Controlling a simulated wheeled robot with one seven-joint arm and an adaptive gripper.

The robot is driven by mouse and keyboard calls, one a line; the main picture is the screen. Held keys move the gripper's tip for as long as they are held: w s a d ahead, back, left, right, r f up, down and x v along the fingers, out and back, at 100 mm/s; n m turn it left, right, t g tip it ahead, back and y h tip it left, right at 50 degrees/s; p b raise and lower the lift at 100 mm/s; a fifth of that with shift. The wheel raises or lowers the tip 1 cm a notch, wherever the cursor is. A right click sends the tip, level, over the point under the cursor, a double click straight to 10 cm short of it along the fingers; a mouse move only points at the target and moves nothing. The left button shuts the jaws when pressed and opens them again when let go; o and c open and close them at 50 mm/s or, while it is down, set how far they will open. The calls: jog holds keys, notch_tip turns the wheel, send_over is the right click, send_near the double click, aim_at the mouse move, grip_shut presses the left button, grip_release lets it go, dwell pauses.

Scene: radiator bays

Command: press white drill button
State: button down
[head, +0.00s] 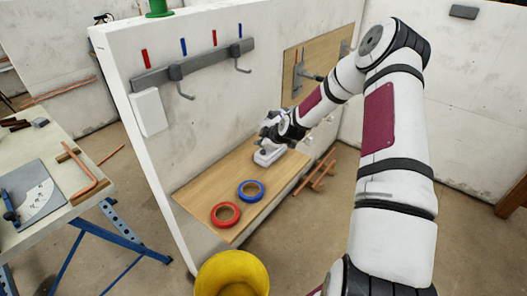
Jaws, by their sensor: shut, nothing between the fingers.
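A small white-and-grey device (267,158) sits at the far end of the wooden shelf (205,187). It may be the white drill, but my gripper and its small size hide most of its shape. No button can be made out on it. My gripper (266,141) is shut and empty, at or just above this device. I cannot tell whether it touches it.
A blue tape ring (241,192) and a red tape ring (216,215) lie on the shelf's near part. A yellow bucket (232,261) stands below. Hooks on a grey rail (210,62) jut from the white wall. A cluttered workbench (85,200) is at left.

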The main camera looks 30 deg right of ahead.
aim_at(261, 152)
jog(key=shift+r+p, duration=0.85)
jog(key=shift+r, duration=1.8)
jog(key=s+a+r+m+g+h, duration=0.1)
jog(key=s+a+r, duration=0.6)
jog(key=r, duration=0.4)
jog(key=s+a+r+m+g+h, duration=0.1)
jog(key=s+a+r+m+g, duration=0.1)
jog(key=s+a+r, duration=0.75)
jog(key=s+a+r+m, duration=0.2)
jog(key=s+r, duration=0.1)
jog(key=s, duration=0.5)
jog(key=s+a+r+m+y, duration=0.1)
jog(key=s+a+r+m, duration=0.1)
jog(key=s, duration=0.7)
jog(key=s+a+r+m, duration=0.2)
jog(key=s+r, duration=0.3)
jog(key=s, duration=0.3)
jog(key=shift+s+a+g+y, duration=0.15)
jog(key=shift+a+g+y, duration=0.15)
jog(key=shift+a, duration=0.25)
